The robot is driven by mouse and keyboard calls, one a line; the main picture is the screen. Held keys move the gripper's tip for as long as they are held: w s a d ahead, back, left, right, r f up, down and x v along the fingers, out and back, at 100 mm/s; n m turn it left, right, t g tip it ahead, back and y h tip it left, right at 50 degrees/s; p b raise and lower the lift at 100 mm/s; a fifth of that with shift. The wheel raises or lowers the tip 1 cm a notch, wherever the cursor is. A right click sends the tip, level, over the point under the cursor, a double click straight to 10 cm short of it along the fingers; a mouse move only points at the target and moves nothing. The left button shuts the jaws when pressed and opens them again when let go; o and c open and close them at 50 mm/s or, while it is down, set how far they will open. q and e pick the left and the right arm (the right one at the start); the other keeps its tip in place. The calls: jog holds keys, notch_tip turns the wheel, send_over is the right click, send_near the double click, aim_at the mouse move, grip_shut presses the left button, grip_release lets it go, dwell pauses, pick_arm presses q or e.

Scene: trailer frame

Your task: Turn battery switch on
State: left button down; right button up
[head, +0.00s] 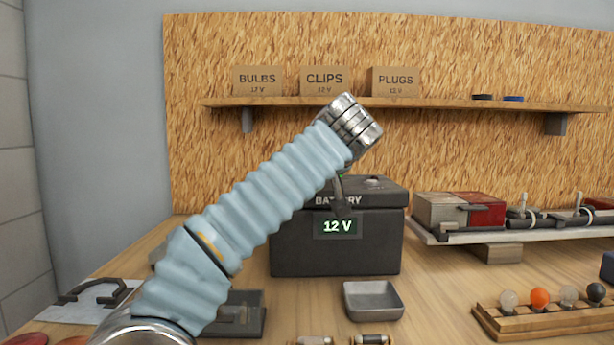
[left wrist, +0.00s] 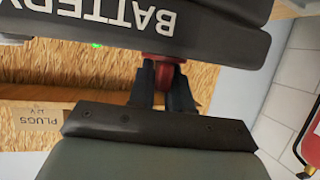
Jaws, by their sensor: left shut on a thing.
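The black battery box (head: 300,255) stands mid-table in the head view, with a lit green "12 V" display (head: 338,227) on its front. In the left wrist view the box (left wrist: 215,40) is upside down, with a small green light (left wrist: 96,45) near its edge. My left gripper (left wrist: 163,90) is shut on a red part (left wrist: 164,58) at the box, apparently the battery switch's handle. In the head view my left gripper (head: 342,196) is partly hidden by its own arm and lies before the box top. The switch is hidden there. My right gripper is not in view.
A small grey tray (head: 372,314) stands in front of the box. A rack of bulbs (head: 545,318) is at the front right. A raised board (head: 450,236) with red and grey parts stands at right. A shelf (head: 440,102) with boxes is behind.

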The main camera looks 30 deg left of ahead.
pick_arm(q)
jog(key=m+t+h, duration=0.2)
jog(key=m, duration=0.1)
jog(key=shift+h, duration=0.3)
jog(key=c, duration=1.1)
grip_release()
jog(key=shift+c, duration=0.2)
jog(key=v, duration=1.3)
jog(key=shift+s, duration=0.45)
jog(key=shift+d, duration=0.15)
